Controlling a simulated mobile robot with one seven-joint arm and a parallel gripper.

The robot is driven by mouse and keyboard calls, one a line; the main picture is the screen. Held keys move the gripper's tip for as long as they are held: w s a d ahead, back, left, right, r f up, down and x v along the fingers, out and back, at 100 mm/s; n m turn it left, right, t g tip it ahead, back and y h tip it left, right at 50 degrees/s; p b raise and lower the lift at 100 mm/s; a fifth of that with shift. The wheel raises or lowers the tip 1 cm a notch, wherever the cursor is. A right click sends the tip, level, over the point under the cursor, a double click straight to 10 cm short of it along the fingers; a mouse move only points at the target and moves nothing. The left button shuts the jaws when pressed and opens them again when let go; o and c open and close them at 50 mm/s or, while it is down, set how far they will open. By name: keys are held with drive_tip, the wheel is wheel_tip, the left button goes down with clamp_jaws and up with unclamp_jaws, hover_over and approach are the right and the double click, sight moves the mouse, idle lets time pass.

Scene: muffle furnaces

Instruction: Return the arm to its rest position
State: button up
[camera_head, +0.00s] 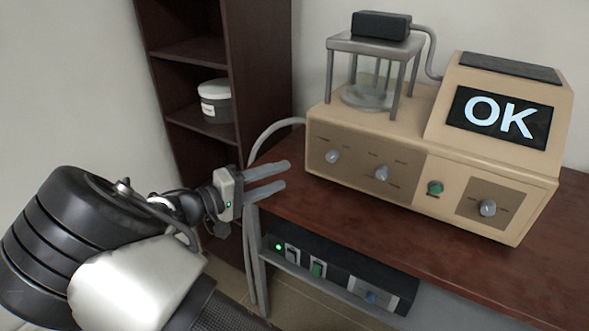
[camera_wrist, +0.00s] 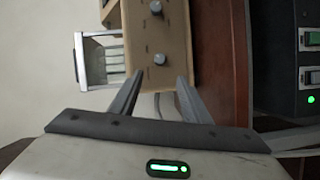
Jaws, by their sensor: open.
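My gripper (camera_head: 286,175) is open and empty, in the air at the left edge of the wooden table. Its two grey fingers point right, toward the beige instrument (camera_head: 327,140). In the wrist view my gripper (camera_wrist: 158,82) shows both fingers apart with nothing between them. The beige instrument (camera_wrist: 172,48) appears sideways beyond the fingertips, with knobs on its front panel. My arm reaches in from the lower left and touches nothing that I can see.
The table (camera_head: 345,215) carries the instrument, whose screen (camera_head: 500,116) reads "OK". Below the tabletop is a black switch panel (camera_head: 330,272) with a green light. A dark shelf (camera_head: 262,60) holding a white-and-grey jar (camera_head: 216,103) stands behind my gripper. A grey cable (camera_head: 262,137) hangs close by.

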drive_tip(key=shift+v, duration=0.9)
drive_tip(key=shift+d, duration=0.1)
drive_tip(key=s+d+m+g+y, duration=0.25)
drive_tip(key=s+d+g, duration=0.3)
drive_tip(key=d, duration=0.45)
drive_tip(key=s+d+r+m+g+y, duration=0.1)
drive_tip(key=s+d+r+g+y, duration=0.2)
drive_tip(key=s+d+y, duration=0.35)
drive_tip(key=s+a+r+t+y, duration=0.1)
drive_tip(key=s+r+t+y, duration=0.55)
drive_tip(key=s, duration=0.65)
wheel_tip(320, 180, up, 18)
drive_tip(key=g+h+p, duration=0.1)
drive_tip(key=p, duration=1.5)
drive_tip(key=shift+f+m, duration=0.2)
drive_tip(key=shift+m, duration=0.15)
drive_tip(key=shift+a, duration=0.1)
